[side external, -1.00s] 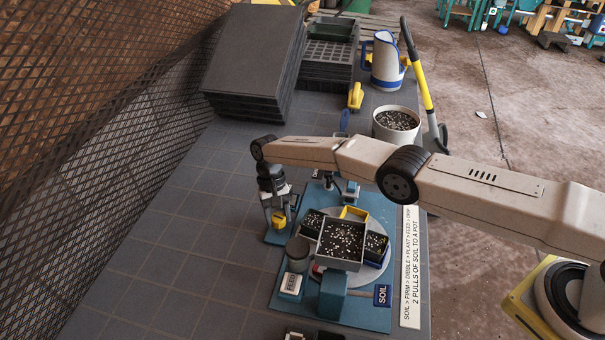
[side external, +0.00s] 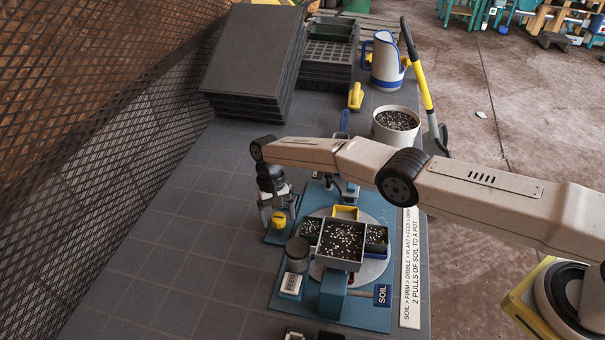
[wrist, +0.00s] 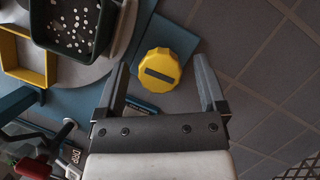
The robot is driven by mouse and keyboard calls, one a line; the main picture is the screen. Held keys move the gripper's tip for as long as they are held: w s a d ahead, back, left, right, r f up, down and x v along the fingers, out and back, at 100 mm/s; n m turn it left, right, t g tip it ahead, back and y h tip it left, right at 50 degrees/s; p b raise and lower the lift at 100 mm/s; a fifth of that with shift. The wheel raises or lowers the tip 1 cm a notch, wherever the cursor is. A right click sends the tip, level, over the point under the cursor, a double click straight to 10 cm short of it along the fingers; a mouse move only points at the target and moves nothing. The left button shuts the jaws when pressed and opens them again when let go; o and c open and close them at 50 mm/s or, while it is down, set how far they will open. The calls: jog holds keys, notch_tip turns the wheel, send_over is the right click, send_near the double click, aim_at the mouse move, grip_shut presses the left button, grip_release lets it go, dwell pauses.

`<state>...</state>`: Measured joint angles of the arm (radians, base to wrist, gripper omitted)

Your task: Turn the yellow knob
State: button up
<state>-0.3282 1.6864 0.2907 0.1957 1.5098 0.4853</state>
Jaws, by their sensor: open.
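The yellow knob (side external: 278,218) sits on a small blue base at the left of the blue station. In the wrist view the knob (wrist: 160,69) is a scalloped yellow disc with a dark bar across its face. My gripper (side external: 278,206) is right at the knob in the side view. In the wrist view my gripper (wrist: 162,78) is open, with one finger on each side of the knob. A gap shows between the knob and each finger there. I cannot tell how far above the knob the fingertips are.
A round turntable (side external: 372,270) carries dark pots and a yellow pot (side external: 346,212) under a soil hopper (side external: 341,243). A grey-lidded feed container (side external: 297,252) stands nearby. Stacked trays (side external: 255,55) and a soil bucket (side external: 397,127) are behind. Left tabletop is clear.

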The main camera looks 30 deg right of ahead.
aim_at(326, 220)
jog(key=shift+r, duration=1.65)
jog(key=shift+s+d+r, duration=0.75)
jog(key=shift+s+r, duration=0.85)
jog(key=shift+s, duration=0.6)
jog(key=shift+s+d+r, duration=0.75)
jog(key=shift+s+r, duration=0.9)
jog(key=shift+s, duration=0.6)
jog(key=shift+s+d+r, duration=0.75)
jog(key=shift+s+r, duration=0.85)
jog(key=shift+s, duration=0.6)
jog(key=shift+w, duration=0.1)
jog(key=w+a+f+m+t+y, duration=0.1)
jog(key=w+f+m+t+y, duration=0.2)
jog(key=w+m, duration=1)
jog(key=shift+f+m+t+y, duration=0.3)
jog(key=shift+f+m+t, duration=0.4)
jog(key=shift+f+m, duration=0.65)
jog(key=shift+s+a+f, duration=0.1)
jog(key=shift+a+f, duration=0.1)
